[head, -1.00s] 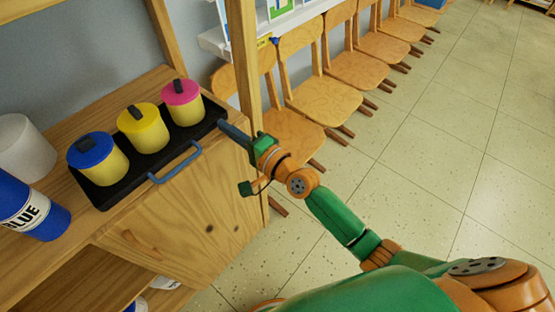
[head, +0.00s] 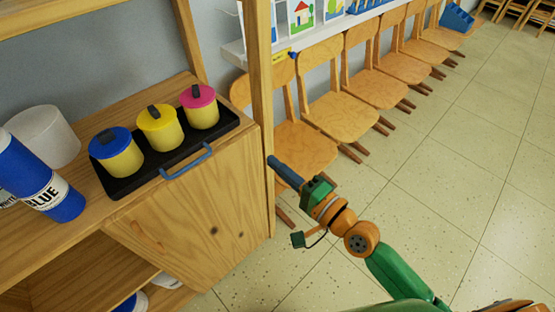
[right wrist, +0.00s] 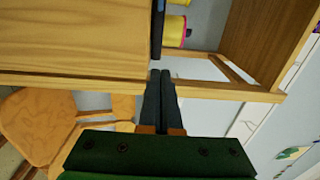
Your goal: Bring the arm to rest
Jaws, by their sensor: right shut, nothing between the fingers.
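My right gripper (head: 272,162) is in the head view, in front of the row of chairs and to the right of the wooden cabinet. Its fingers point up and left, towards the cabinet's post. In the right wrist view the two dark fingers (right wrist: 160,78) lie together with nothing between them. The right arm reaches in from the lower right and is held out in the air. My left gripper is not in view.
A black tray (head: 119,188) with blue handles holds blue (head: 116,151), yellow (head: 160,127) and pink-lidded (head: 200,105) pots on the cabinet (head: 190,235). A wooden post (head: 260,100) stands near my gripper. Chairs (head: 340,110) line the wall; the floor at right is clear.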

